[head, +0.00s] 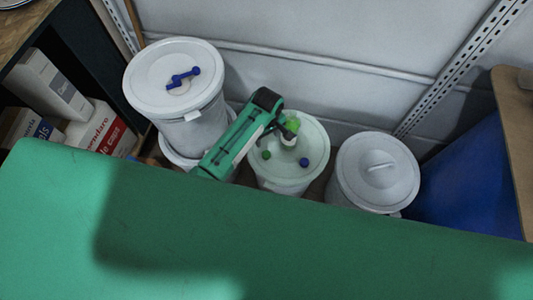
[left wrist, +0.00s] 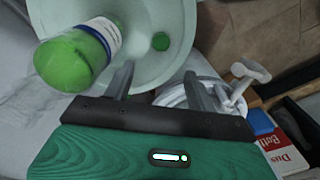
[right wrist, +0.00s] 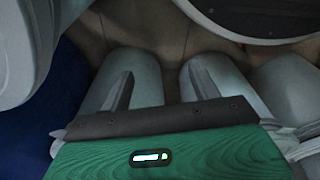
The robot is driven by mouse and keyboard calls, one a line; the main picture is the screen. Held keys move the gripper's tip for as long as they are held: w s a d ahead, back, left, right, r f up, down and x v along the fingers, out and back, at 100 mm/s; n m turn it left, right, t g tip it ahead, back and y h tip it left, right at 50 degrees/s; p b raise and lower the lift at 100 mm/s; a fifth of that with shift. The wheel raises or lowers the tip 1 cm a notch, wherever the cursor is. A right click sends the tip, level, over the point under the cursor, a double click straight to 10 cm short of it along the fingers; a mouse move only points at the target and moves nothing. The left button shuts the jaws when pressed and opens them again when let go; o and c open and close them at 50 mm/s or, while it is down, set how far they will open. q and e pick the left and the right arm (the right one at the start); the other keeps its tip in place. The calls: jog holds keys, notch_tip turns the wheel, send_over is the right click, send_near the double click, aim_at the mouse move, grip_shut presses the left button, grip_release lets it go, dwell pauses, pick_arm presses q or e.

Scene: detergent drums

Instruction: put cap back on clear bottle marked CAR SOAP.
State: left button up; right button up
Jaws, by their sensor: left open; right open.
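In the left wrist view the bottle (left wrist: 75,56) is close, left of the fingers. A round green cap (head: 266,154) lies on the same lid, and it shows in the left wrist view (left wrist: 160,41). A blue cap (head: 304,162) lies to the right. My left gripper (left wrist: 158,72) is open and empty beside the bottle, fingers apart from it. My right gripper (right wrist: 160,72) is open and empty, outside the head view.
The middle drum (head: 317,146) stands between a tall white drum (head: 150,72) with a blue item on its lid and a white drum with a handled lid (head: 395,180). A green surface (head: 200,240) fills the front. Boxes (head: 100,130) sit at left, a blue object (head: 470,175) at right.

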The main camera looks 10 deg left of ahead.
pick_arm(q)
jog(key=b, duration=0.1)
send_over(266, 154)
jog(key=f, duration=0.6)
jog(key=shift+w+d+f, duration=0.1)
jog(key=shift+d+f, duration=0.1)
jog(key=shift+f, duration=0.5)
pick_arm(e)
jog(key=shift+w+a+r, duration=0.1)
jog(key=shift+w+r, duration=0.15)
jog(key=shift+r, duration=0.45)
jog(key=shift+w+a+r, duration=0.15)
jog(key=shift+w+r, duration=0.1)
jog(key=shift+r, duration=0.4)
jog(key=shift+w+a+r, duration=0.1)
jog(key=shift+w+r, duration=0.15)
jog(key=shift+r, duration=0.45)
pick_arm(q)
notch_tip(266, 154, down, 4)
jog(key=shift+a+b, duration=0.15)
jog(key=shift+b, duration=0.45)
jog(key=shift+f, duration=0.6)
pick_arm(e)
jog(key=r, duration=0.4)
jog(key=shift+w+a, duration=0.2)
jog(key=shift+w, duration=0.15)
pick_arm(q)
jog(key=c, duration=1.1)
